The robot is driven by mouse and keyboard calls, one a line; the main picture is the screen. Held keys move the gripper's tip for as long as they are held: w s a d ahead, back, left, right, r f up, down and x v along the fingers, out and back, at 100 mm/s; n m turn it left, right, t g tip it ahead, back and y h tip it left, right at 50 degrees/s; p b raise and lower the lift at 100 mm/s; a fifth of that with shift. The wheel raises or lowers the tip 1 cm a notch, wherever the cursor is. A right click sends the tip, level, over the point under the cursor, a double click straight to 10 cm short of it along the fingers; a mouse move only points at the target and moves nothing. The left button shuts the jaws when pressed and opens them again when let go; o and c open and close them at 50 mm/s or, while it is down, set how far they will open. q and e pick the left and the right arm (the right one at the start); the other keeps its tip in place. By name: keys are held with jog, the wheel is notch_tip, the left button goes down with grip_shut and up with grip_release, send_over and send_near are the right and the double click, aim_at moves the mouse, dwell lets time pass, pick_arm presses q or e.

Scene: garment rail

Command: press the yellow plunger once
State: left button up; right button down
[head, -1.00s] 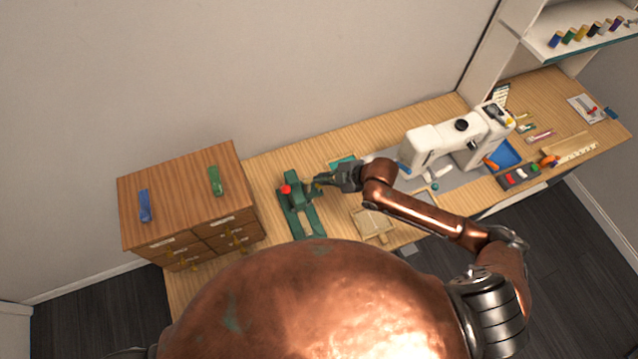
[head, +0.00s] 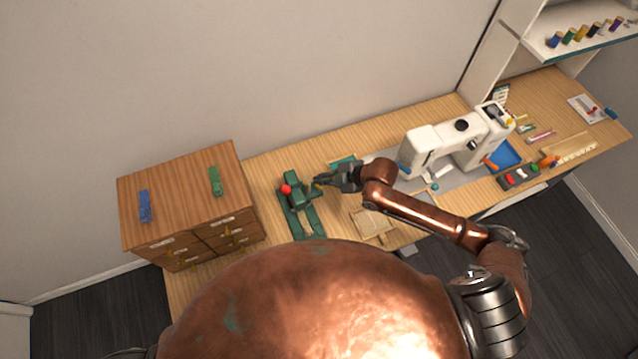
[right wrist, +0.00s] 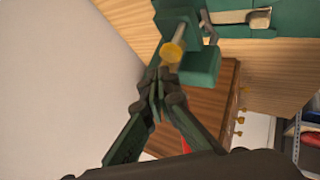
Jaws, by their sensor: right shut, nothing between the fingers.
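The green press (head: 307,217) stands on the wooden table with a red ball knob (head: 286,189) on it. In the right wrist view, the yellow plunger (right wrist: 173,52) shows as a round yellow disc on a short stem, set against the green press body (right wrist: 200,66). My right gripper (head: 320,182) is beside the upper part of the press, on its right. In the right wrist view, its fingertips (right wrist: 158,86) are together and empty, close to the plunger's disc; I cannot tell whether they touch it. My left gripper is not in view.
A wooden drawer cabinet (head: 185,197) stands left of the press, with a blue clip (head: 145,206) and a green clip (head: 215,181) on top. A wooden tray (head: 372,222) lies right of the press. A white sewing machine (head: 440,140) stands further right.

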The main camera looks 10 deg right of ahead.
jog(key=shift+f, duration=0.1)
jog(key=shift+f, duration=0.35)
jog(key=shift+f+b, duration=0.4)
jog(key=shift+f, duration=0.45)
dwell(0.9)
jog(key=shift+r+p, duration=1.2)
jog(key=shift+r, duration=0.05)
notch_tip(320, 180, up, 5)
jog(key=p, duration=0.5)
jog(key=shift+r, duration=0.15)
